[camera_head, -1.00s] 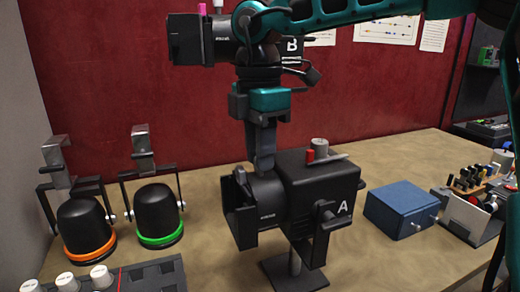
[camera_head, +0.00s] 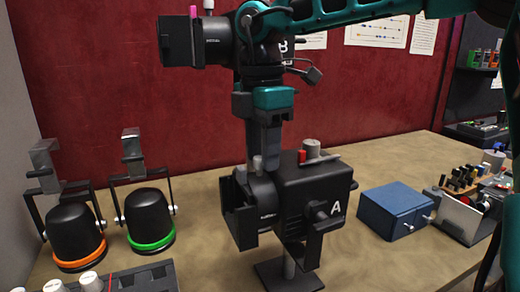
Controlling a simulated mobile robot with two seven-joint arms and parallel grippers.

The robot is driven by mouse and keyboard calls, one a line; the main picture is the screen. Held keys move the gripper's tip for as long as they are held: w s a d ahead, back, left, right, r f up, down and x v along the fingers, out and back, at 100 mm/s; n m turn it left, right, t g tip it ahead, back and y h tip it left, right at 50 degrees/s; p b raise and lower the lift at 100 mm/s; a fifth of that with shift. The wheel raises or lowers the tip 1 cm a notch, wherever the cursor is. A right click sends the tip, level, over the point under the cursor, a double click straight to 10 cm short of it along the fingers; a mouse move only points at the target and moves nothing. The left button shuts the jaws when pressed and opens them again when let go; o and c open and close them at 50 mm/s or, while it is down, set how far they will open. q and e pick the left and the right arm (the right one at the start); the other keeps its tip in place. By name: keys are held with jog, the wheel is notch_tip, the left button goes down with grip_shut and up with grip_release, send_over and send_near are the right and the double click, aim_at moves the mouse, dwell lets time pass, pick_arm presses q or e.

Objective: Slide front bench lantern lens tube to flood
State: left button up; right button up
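The front bench lantern (camera_head: 315,192) is a black box marked A on a stand. Its lens tube (camera_head: 263,194) is the dark cylinder at its left end, with square flaps beyond it. A small grey peg (camera_head: 257,164) stands up from the tube. My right gripper (camera_head: 270,155) points down from above, its fingertips close to the peg's right side at the tube's top. I cannot tell whether it touches the peg or how far apart the fingers are. My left gripper is not in view.
A second black lantern (camera_head: 210,42), marked B, is higher up behind my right arm. Two black lamps with an orange rim (camera_head: 78,262) and a green rim (camera_head: 152,243) stand at left. A blue box (camera_head: 392,208) sits right of the front lantern. Bare bench lies between.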

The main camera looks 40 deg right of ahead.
jog(key=shift+o, duration=0.9)
jog(key=shift+a, duration=0.1)
notch_tip(320, 180, up, 13)
jog(key=p, duration=0.1)
jog(key=shift+w, duration=0.15)
jog(key=shift+f, duration=0.1)
